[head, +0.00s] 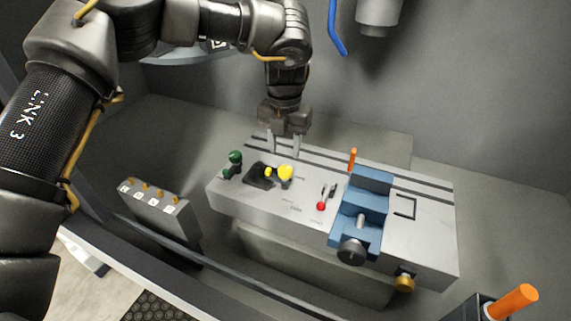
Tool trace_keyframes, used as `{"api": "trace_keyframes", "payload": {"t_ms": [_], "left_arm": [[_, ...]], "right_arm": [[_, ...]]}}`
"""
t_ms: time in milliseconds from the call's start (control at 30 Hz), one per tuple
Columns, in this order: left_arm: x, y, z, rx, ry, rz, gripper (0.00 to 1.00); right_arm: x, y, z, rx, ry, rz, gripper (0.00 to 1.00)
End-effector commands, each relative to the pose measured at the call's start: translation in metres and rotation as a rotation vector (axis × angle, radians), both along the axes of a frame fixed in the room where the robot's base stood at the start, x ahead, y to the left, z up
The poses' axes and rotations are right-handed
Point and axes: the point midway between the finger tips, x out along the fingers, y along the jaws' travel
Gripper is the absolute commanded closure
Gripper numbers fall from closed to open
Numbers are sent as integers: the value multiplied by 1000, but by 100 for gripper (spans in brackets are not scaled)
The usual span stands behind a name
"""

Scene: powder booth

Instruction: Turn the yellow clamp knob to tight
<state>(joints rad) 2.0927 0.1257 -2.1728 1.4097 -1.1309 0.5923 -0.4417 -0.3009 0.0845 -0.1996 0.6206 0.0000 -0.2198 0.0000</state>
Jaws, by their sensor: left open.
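The yellow clamp knob (285,173) stands on a dark base plate (259,176) at the left part of the grey worktable, with a smaller yellow part (267,172) just left of it. My left gripper (284,149) points down just behind and above the knob. Its two fingers are apart with nothing seen between them. It looks clear of the knob, though the exact gap is hard to judge. The markings on the table near the knob are too small to read. My right gripper is not in view.
A green knob (235,158) stands left of the base plate. A red-tipped lever (321,205), an orange handle (352,158) and a blue vise (362,210) stand to the right on the worktable (425,232). A grey box with several brass knobs (160,211) is at front left.

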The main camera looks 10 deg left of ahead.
Motion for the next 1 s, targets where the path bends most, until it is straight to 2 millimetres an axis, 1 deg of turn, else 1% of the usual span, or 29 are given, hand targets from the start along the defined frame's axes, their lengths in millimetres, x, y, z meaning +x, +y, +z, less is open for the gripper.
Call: {"api": "trace_keyframes", "payload": {"t_ms": [100,200,333,500,767,867,1000], "left_arm": [[-1,0,-22,2,5,0,57],[-1,0,-39,1,4,0,57],[-1,0,-55,0,3,0,57],[-1,0,-65,0,1,0,57],[0,0,-66,0,0,0,57],[0,-1,-66,-1,0,0,69],[0,0,-66,-1,0,0,87]], "right_arm": [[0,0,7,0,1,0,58],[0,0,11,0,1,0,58],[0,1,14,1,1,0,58],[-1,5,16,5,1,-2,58],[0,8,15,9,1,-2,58],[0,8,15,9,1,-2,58],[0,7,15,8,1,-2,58]]}}
